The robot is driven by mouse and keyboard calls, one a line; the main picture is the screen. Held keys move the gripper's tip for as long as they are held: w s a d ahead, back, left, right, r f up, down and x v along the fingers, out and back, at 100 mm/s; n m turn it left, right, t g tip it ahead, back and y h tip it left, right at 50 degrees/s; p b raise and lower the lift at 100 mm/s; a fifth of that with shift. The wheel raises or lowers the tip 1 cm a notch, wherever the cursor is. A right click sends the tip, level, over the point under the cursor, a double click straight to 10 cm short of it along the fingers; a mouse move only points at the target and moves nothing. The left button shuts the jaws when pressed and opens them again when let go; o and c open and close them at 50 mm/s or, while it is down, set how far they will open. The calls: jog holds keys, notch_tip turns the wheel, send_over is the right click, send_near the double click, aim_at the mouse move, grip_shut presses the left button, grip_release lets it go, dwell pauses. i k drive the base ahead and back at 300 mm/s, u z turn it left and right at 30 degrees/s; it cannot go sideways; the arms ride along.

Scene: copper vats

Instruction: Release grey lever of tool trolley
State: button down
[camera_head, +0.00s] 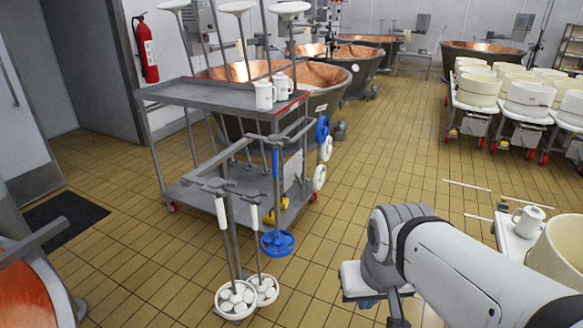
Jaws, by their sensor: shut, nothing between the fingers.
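The tool trolley (185,93) stands left of centre on the tiled floor. It is a grey metal frame with a top shelf, a lower shelf (190,193) and small red castors. Long-handled tools with white and blue heads hang on its right and near sides. I cannot pick out the grey lever with certainty among its grey bars and handles. My arm (470,265) enters from the lower right and bends down out of the picture, apart from the trolley. My gripper is not in view.
Two white jugs (263,95) stand on the trolley's top shelf. Copper vats (330,75) are behind it. Carts with cream moulds (480,85) stand at the right. A copper vat (30,290) fills the lower left corner. Tiled floor (380,150) is clear right of the trolley.

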aim_at(298, 178)
jog(key=z, duration=0.35)
jog(key=i, duration=1.8)
jog(key=u, duration=0.5)
jog(key=k, duration=0.95)
jog(key=u, duration=0.15)
jog(key=i, duration=0.95)
jog(key=z, duration=0.05)
